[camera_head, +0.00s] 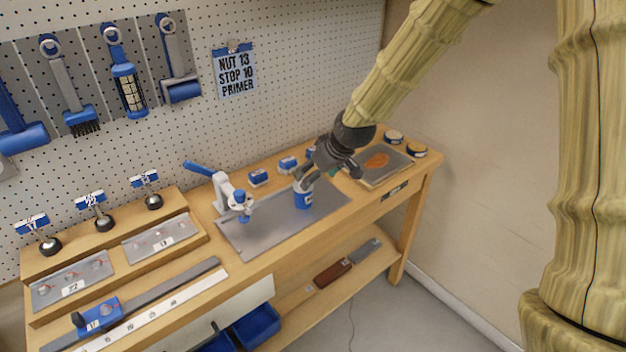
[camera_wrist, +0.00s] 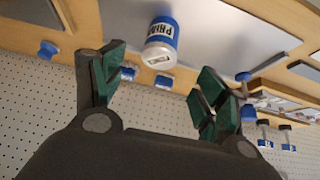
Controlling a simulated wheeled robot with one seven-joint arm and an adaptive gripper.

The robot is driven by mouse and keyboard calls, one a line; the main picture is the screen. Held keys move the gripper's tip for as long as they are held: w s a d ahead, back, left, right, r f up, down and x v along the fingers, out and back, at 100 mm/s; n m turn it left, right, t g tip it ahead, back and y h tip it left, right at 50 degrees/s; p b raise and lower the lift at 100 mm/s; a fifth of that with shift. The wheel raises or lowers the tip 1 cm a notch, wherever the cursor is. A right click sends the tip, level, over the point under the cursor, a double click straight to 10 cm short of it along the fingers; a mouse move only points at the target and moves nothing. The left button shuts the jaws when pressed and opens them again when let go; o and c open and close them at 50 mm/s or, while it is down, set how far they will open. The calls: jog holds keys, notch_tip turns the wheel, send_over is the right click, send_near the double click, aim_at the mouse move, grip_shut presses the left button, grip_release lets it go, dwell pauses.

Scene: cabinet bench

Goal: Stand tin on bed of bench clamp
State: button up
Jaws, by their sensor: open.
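The tin (camera_head: 303,199) is blue and white and appears upright on the right part of a grey metal plate (camera_head: 275,232). In the wrist view the tin (camera_wrist: 162,40) shows its pale end and a partly readable label, beyond and between my fingertips. My gripper (camera_head: 318,177) is open just above and beside the tin, partly hiding it in the head view. Its green-padded fingers (camera_wrist: 158,72) are spread apart with nothing between the pads. The bench clamp (camera_head: 226,190), white with a blue handle, stands at the plate's left end, apart from the tin.
Blue blocks (camera_head: 258,178) sit behind the plate. A tray with an orange patch (camera_head: 377,160) and round tins (camera_head: 416,150) lie at the right end. The plate between clamp and tin is clear. A sign (camera_head: 235,73) hangs above.

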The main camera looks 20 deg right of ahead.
jog(key=shift+v, duration=1.3)
jog(key=shift+c, duration=0.2)
dwell(0.4)
